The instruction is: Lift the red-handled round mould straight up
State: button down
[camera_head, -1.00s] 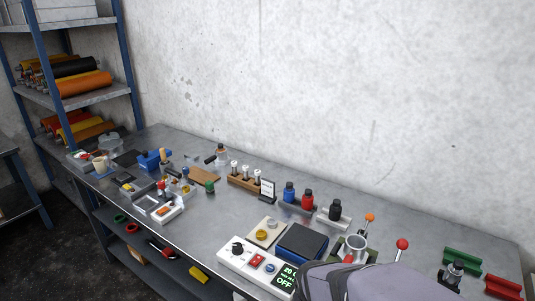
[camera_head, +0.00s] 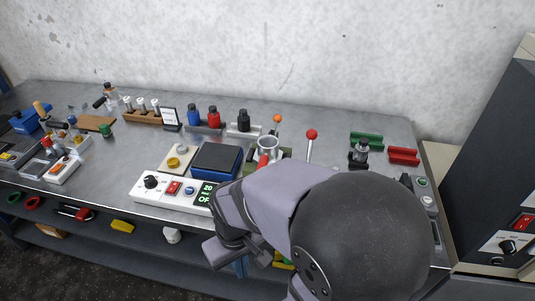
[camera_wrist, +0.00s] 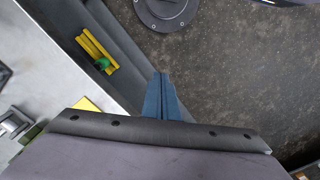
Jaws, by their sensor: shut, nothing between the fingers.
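A round, open-topped metal cup (camera_head: 268,143) stands on the bench in the head view, with a red handle-like part (camera_head: 263,160) at its near side. It looks like the red-handled round mould, but my arm partly covers the area and I cannot tell how the parts join. My gripper (camera_wrist: 163,76) shows in the wrist view as two blue fingers pressed together, empty. It points down over the floor beside the bench, apart from the cup. In the head view only a bit of blue shows below my wrist.
A red-knobbed lever (camera_head: 311,134) and an orange-knobbed lever (camera_head: 277,119) stand close to the cup. A blue-black box (camera_head: 216,160) and a white control panel (camera_head: 172,188) are to its left. A yellow piece (camera_wrist: 97,48) lies on the lower shelf. A dark cabinet (camera_head: 500,180) stands at right.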

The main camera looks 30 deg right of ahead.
jog(key=shift+c, duration=0.8)
grip_release()
jog(key=shift+d, duration=0.1)
